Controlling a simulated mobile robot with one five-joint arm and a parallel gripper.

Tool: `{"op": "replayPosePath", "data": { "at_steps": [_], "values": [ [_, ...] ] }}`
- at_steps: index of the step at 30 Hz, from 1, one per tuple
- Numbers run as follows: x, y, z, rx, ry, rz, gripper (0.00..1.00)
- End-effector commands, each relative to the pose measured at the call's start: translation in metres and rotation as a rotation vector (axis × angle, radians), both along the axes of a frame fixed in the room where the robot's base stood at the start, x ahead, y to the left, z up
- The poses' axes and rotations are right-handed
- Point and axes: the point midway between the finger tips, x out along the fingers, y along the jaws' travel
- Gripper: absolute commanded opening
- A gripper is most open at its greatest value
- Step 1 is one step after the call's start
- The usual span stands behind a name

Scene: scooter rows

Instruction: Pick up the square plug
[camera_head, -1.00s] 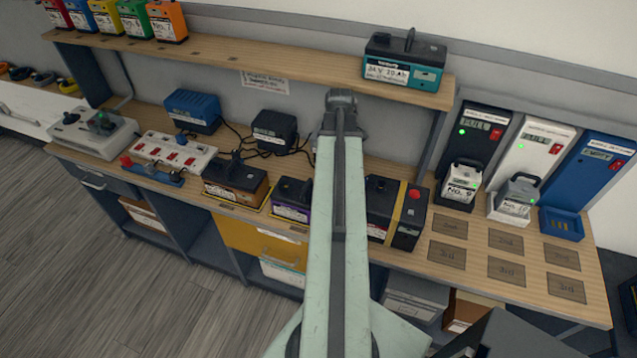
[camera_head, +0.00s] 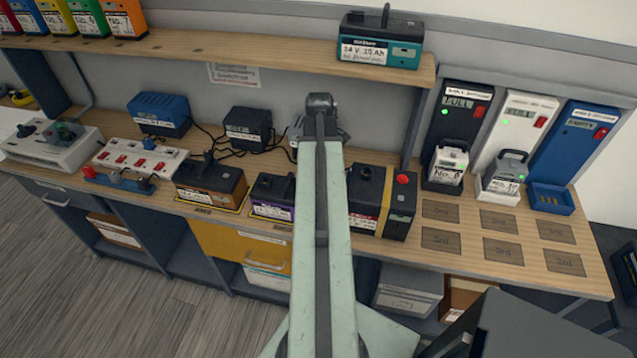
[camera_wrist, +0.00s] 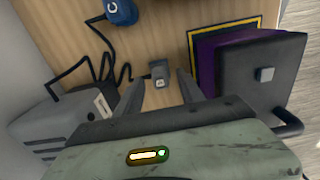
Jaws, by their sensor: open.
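A small grey plug (camera_wrist: 160,73) with a squarish body lies on the wooden bench top in the wrist view. I take it for the square plug. My gripper (camera_wrist: 159,84) is open, with one finger to the left and one to the right of the plug's near end. I cannot tell whether either finger touches it. A dark cable runs to the plug from the left. In the head view my arm hides this plug and the fingers.
A blue round plug marked C (camera_wrist: 122,11) lies beyond it. A grey charger (camera_wrist: 58,128) stands left and a purple-sided battery (camera_wrist: 262,72) right, both close to my gripper. A shelf (camera_head: 250,62) runs above the bench. Numbered bench pads (camera_head: 500,222) at right are empty.

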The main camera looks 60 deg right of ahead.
Motion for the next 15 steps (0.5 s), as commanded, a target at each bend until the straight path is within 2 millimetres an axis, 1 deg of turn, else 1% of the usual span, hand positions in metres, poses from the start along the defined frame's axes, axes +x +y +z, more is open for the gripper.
{"op": "replayPosePath", "data": {
  "at_steps": [1, 3, 10, 11, 12, 15],
  "values": [
    [0.0000, 0.0002, -0.0182, 0.000, 0.000, 0.000, 0.45],
    [0.0001, 0.0003, -0.0235, 0.000, 0.000, 0.000, 0.45],
    [0.0004, 0.0005, -0.0198, 0.000, 0.000, 0.001, 0.45],
    [0.0005, 0.0006, -0.0197, 0.000, 0.000, 0.001, 0.37],
    [0.0005, 0.0006, -0.0197, 0.000, 0.000, 0.001, 0.26],
    [0.0005, 0.0007, -0.0197, 0.000, 0.000, 0.001, 0.00]
  ]
}}
